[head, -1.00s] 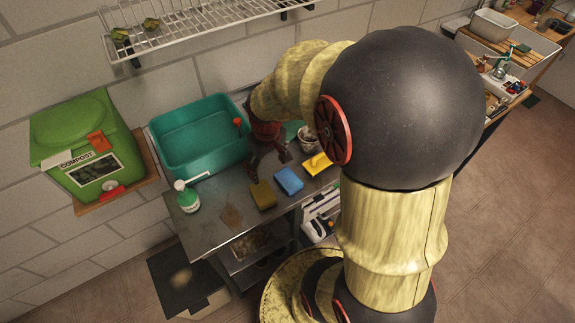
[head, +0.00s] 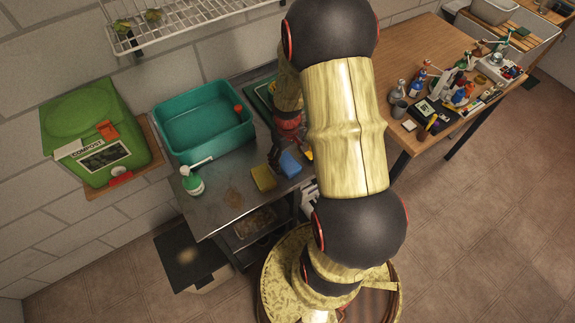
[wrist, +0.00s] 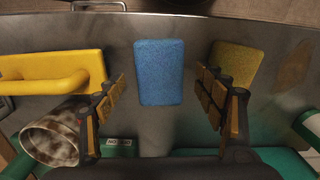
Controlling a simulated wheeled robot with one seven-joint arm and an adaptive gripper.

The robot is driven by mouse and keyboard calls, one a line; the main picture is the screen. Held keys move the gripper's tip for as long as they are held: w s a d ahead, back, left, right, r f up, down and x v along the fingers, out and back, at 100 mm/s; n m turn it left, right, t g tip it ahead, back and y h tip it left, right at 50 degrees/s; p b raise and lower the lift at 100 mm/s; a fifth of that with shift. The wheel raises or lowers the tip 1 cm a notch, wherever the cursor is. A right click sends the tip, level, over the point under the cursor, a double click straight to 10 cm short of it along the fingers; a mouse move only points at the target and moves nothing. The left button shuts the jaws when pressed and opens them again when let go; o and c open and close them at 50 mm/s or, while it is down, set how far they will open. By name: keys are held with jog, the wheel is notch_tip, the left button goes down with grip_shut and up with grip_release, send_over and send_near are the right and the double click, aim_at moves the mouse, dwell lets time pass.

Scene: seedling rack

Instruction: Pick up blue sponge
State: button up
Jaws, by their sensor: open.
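The blue sponge (head: 290,163) lies on the metal table near its front edge in the head view. In the wrist view the blue sponge (wrist: 165,72) is in the middle, unobstructed and upright in the picture. My gripper (wrist: 162,84) is open and empty, with one finger to the left of the sponge and one to the right in that view; neither visibly touches it. In the head view my gripper (head: 277,153) is dark, partly hidden by my arm, and just beside the sponge. I cannot tell its exact height above the table.
A dull yellow sponge (wrist: 232,65) lies close by the right finger in the wrist view. A yellow handled tool (wrist: 58,72) and a stained cup (wrist: 52,135) are at left. A teal tub (head: 205,125) and a spray bottle (head: 192,181) stand on the metal table (head: 217,212).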

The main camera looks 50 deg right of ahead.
notch_tip(320, 180, down, 2)
jog(key=shift+f, duration=0.1)
jog(key=shift+c, duration=0.2)
jog(key=c, duration=0.7)
jog(key=shift+c, duration=0.5)
